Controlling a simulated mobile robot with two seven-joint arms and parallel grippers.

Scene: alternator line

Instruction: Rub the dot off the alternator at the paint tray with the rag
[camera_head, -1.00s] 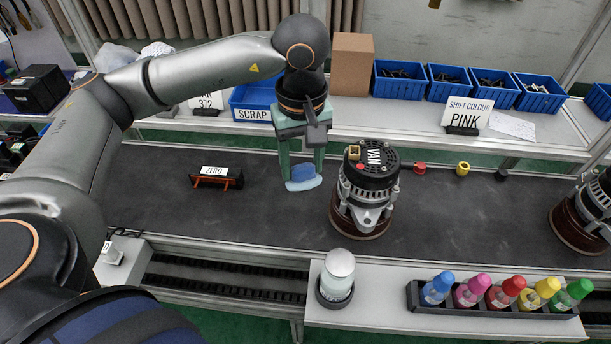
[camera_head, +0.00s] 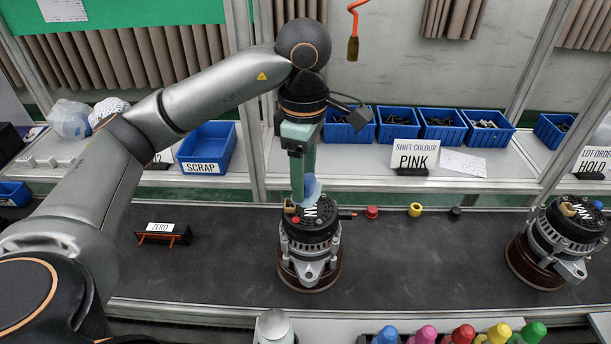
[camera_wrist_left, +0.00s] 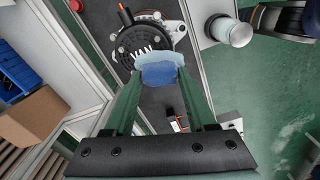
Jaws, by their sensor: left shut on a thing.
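The alternator (camera_head: 310,249) stands upright on a round brown base on the dark belt, behind the row of coloured bottles. Its black top has white lettering, and a small red spot (camera_head: 295,219) shows at the top's left edge. My left gripper (camera_head: 306,190) is shut on the light-blue rag (camera_head: 313,188) just over the rear of that top. In the wrist view the rag (camera_wrist_left: 158,72) hangs between the fingers and overlaps the alternator's edge (camera_wrist_left: 150,38); I cannot tell whether it touches. My right gripper is out of view.
A second alternator (camera_head: 556,238) stands on the belt at right. Red (camera_head: 372,212), yellow (camera_head: 416,209) and black (camera_head: 455,213) small pieces lie behind the belt's middle. A blue SCRAP bin (camera_head: 207,150) sits on the back shelf.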

